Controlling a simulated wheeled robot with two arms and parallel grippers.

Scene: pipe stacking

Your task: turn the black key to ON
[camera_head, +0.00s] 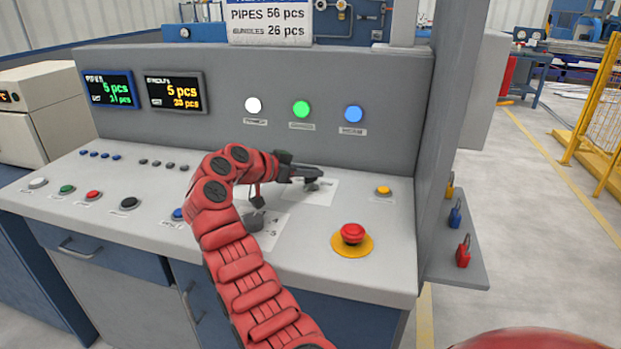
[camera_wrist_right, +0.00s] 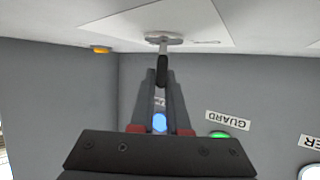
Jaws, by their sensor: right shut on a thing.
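The key switch (camera_head: 312,186) sits on a white plate (camera_head: 326,196) on the sloped console top. In the right wrist view its round grey base (camera_wrist_right: 164,39) shows, with a short stem coming out of it. My right gripper (camera_head: 316,173) is at the switch, and its fingers (camera_wrist_right: 162,72) are shut on the black key at the end of that stem. The fingers hide most of the key. The plate's lettering is too small to read, so I cannot tell which position the key is in. My left gripper is not in view.
A rotary knob (camera_head: 256,221) stands left of the switch, near my arm. A red mushroom button (camera_head: 352,233) and a yellow button (camera_head: 383,190) are to the right. White (camera_head: 253,105), green (camera_head: 301,109) and blue (camera_head: 353,113) lamps are on the upright panel behind.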

